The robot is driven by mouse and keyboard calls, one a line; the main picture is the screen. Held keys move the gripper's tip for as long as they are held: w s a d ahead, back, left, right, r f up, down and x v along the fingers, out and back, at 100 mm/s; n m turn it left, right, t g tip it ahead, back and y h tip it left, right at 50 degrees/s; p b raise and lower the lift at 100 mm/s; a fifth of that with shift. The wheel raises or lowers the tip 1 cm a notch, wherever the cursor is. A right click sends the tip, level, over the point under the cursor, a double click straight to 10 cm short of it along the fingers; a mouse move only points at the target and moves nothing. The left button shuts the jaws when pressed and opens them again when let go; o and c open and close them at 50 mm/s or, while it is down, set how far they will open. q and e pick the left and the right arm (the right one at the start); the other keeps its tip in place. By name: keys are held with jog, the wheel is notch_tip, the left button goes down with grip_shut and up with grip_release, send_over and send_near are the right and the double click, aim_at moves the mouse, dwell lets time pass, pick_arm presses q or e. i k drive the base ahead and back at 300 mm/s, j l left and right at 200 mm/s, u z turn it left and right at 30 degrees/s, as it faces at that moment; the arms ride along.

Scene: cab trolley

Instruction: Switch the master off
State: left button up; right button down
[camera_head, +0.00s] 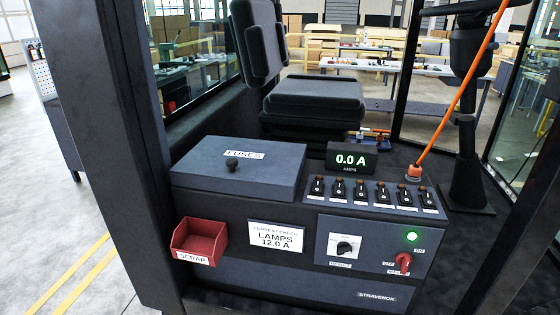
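The red master switch (403,262) is a rotary knob on the grey front panel of the console, at the lower right. The labels around it read OFF at its left and ON at its upper right; the one below is small and partly covered. Its exact turn is hard to read at this size. A green lamp (412,236) just above it is lit. Neither of my grippers is in view, and nothing touches the switch.
The display (351,160) reads 0.0 A. A closed fuses lid (238,168) and red scrap bin (200,240) are left.

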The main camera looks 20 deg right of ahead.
aim_at(404, 260)
jog(key=z, duration=1.3)
